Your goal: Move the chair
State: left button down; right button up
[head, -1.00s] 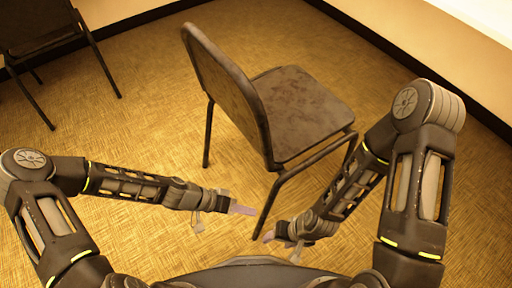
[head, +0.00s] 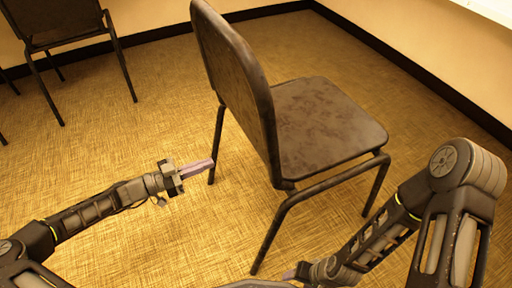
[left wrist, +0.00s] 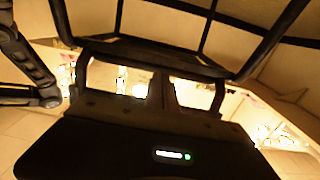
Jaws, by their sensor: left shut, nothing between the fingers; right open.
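A dark chair with a mottled seat (head: 325,125) and a tall backrest (head: 235,75) stands upright on the carpet, its back turned to the left. My left gripper (head: 204,164) is shut and empty, left of the chair, with its tips close to a rear leg in the picture; I cannot tell whether they touch. My right gripper (head: 290,273) is low in the head view, right of the chair's near leg foot and apart from the seat; it is open, partly hidden by its wrist. In the left wrist view dark bars cross the top; I cannot tell what they belong to.
Another dark chair (head: 55,20) stands at the back left, with part of one more leg at the left edge. Walls with a dark baseboard (head: 410,70) meet behind the chair. Open carpet (head: 150,95) lies left of the chair.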

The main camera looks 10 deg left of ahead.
pick_arm(q)
jog(key=b+x, duration=0.2)
jog(key=x, duration=1.1)
jog(key=shift+d, duration=0.25)
jog(key=shift+w+d, duration=0.1)
jog(key=shift+w, duration=0.1)
